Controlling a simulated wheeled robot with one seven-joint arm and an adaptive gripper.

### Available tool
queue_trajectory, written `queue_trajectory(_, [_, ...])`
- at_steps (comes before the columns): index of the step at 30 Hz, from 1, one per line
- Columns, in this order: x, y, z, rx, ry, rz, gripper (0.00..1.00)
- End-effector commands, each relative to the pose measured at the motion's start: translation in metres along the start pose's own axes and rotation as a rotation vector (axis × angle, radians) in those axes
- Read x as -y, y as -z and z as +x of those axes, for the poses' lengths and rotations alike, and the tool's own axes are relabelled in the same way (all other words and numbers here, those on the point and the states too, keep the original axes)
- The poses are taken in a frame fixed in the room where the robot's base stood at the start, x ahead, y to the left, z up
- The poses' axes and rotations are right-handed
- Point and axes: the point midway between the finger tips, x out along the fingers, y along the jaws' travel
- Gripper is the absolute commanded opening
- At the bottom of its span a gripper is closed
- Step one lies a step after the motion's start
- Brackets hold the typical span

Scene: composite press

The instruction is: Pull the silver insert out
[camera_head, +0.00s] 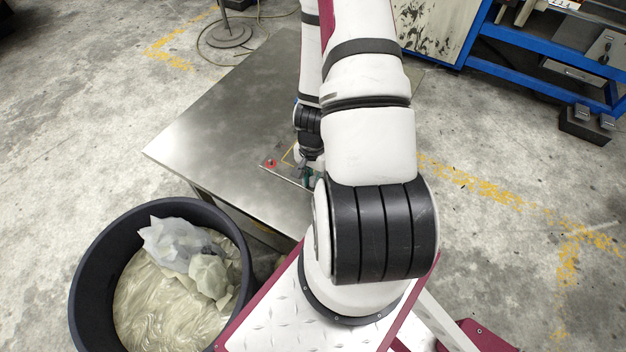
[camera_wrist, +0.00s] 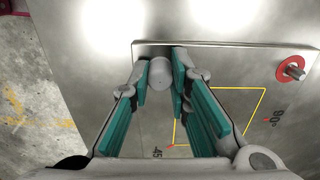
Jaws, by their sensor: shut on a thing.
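The silver insert (camera_wrist: 159,73) shows in the wrist view as a grey rounded end at the far edge of a metal plate (camera_wrist: 225,58). My gripper (camera_wrist: 160,84) has its teal-padded fingers on both sides of it and is shut on it. Most of the insert's length is hidden, so how deep it sits cannot be told. In the head view my gripper (camera_head: 308,176) is small and low at the plate on the table; my arm hides much of that spot and the insert cannot be made out.
The plate bears a red knob (camera_wrist: 291,69) and a yellow outline (camera_wrist: 262,105) with angle marks. The metal table (camera_head: 215,130) is mostly bare to the left. A black bin (camera_head: 88,270) with plastic waste stands at the front left. A blue frame (camera_head: 540,75) stands back right.

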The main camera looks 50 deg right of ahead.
Motion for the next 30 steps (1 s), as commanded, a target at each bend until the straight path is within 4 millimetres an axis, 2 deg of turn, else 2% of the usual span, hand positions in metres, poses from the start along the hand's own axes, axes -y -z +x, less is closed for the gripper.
queue_trajectory(5, [0.000,0.000,-0.002,0.000,0.000,0.000,0.00])
queue_trajectory(30, [0.000,0.000,-0.040,-0.001,0.000,-0.001,0.00])
